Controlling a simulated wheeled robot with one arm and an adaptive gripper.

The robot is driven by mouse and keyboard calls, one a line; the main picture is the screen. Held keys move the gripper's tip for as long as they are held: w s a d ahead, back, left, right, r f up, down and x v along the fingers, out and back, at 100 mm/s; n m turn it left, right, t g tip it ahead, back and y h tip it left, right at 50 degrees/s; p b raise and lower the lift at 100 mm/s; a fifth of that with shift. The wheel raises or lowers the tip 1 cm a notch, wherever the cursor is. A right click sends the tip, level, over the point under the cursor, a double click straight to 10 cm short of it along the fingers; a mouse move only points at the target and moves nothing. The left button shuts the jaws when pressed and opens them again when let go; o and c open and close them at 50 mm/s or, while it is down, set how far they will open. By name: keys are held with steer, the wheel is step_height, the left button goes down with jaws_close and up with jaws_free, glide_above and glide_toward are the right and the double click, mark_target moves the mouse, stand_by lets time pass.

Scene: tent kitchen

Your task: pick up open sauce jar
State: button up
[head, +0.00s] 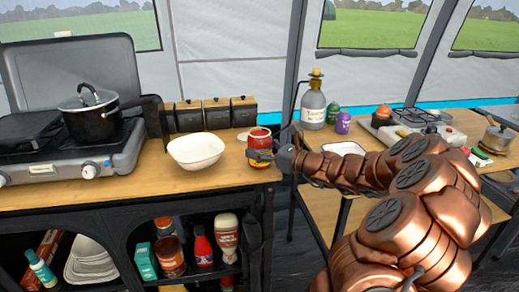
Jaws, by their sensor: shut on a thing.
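The open sauce jar (259,139) is a small red jar with a pale rim, at the right end of the left wooden counter, just right of the white bowl. My gripper (259,156) reaches it from the right and is shut on it. The fingers cover the lower part of the jar, and I cannot tell whether its base touches the counter. The jar looks about upright.
A white bowl (195,151) stands close left of the jar. Dark canisters (216,115) line the back. A stove (50,160) with a black pot (91,122) is at left. A second table (320,190) at right holds a bottle (312,107) and a white tray (344,148).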

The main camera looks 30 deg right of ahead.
mark_target(259, 137)
steer(key=shift+r, duration=0.3)
steer(key=shift+r+p, duration=0.3)
steer(key=shift+r, duration=1.25)
steer(key=s+a+r+b, duration=0.1)
steer(key=s+a+b, duration=0.1)
steer(key=s+a, duration=0.7)
steer(key=shift+s+r, duration=0.15)
steer(key=shift+s, duration=1.55)
steer(key=shift+s+a+b, duration=0.2)
steer(key=shift+s+b, duration=0.05)
steer(key=shift+b, duration=0.25)
